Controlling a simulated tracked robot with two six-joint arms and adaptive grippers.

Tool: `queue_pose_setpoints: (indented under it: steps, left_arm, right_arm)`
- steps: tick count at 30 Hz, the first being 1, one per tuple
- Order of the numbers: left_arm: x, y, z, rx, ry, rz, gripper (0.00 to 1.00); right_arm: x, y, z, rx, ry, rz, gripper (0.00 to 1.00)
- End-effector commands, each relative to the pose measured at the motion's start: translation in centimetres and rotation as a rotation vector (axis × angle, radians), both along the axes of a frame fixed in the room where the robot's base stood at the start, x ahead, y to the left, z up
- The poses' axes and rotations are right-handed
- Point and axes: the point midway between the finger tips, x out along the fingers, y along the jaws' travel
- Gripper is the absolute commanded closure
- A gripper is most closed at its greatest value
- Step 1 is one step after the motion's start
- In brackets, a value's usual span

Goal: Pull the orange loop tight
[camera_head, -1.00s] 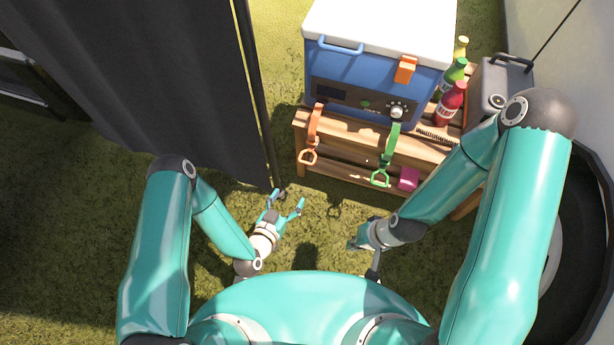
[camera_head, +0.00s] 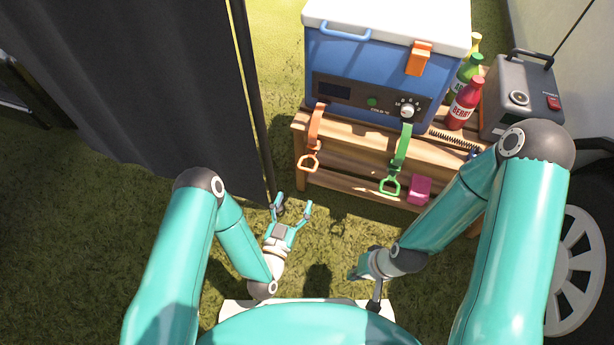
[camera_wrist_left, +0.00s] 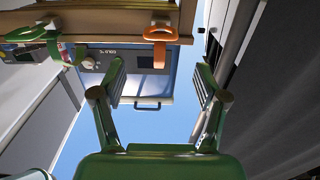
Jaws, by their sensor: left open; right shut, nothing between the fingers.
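The orange loop (camera_head: 309,160) hangs on an orange strap (camera_head: 316,122) from the front of the wooden bench, at its left end. In the left wrist view the orange loop (camera_wrist_left: 159,33) shows near the top middle. My left gripper (camera_head: 292,207) is open and empty, below and a little left of the loop, apart from it. In the left wrist view its two fingers (camera_wrist_left: 160,85) stand wide apart. My right gripper (camera_head: 356,272) is shut and empty, low over the grass. Its fingertips are small and partly hidden.
A blue cooler (camera_head: 375,75) with an orange latch (camera_head: 419,58) stands on the wooden bench (camera_head: 345,137). A green strap with a loop (camera_head: 391,184) hangs to the right, beside a pink block (camera_head: 419,190). Several bottles and a grey case (camera_head: 520,95) are further right. A dark curtain (camera_head: 150,90) is left.

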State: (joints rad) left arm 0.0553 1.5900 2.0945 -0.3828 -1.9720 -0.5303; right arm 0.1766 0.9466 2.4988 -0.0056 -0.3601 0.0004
Motion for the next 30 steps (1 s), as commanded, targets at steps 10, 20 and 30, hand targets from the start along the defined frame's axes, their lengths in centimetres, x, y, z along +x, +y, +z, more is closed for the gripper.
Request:
queue_pose_setpoints:
  steps: [10, 20, 30]
  left_arm:
    - [6.4, -2.2, 0.0, -0.002, -0.008, 0.000, 0.27]
    - [10.5, -3.5, 0.0, -0.002, -0.003, 0.001, 0.27]
    - [10.9, -3.6, 0.1, -0.001, 0.000, 0.001, 0.27]
  right_arm:
    - [0.0, 0.0, -2.6, 0.000, 0.000, 0.000, 1.00]
    - [0.0, 0.0, -3.7, 0.000, 0.000, 0.000, 1.00]
    - [0.0, 0.0, -3.7, 0.000, 0.000, 0.000, 1.00]
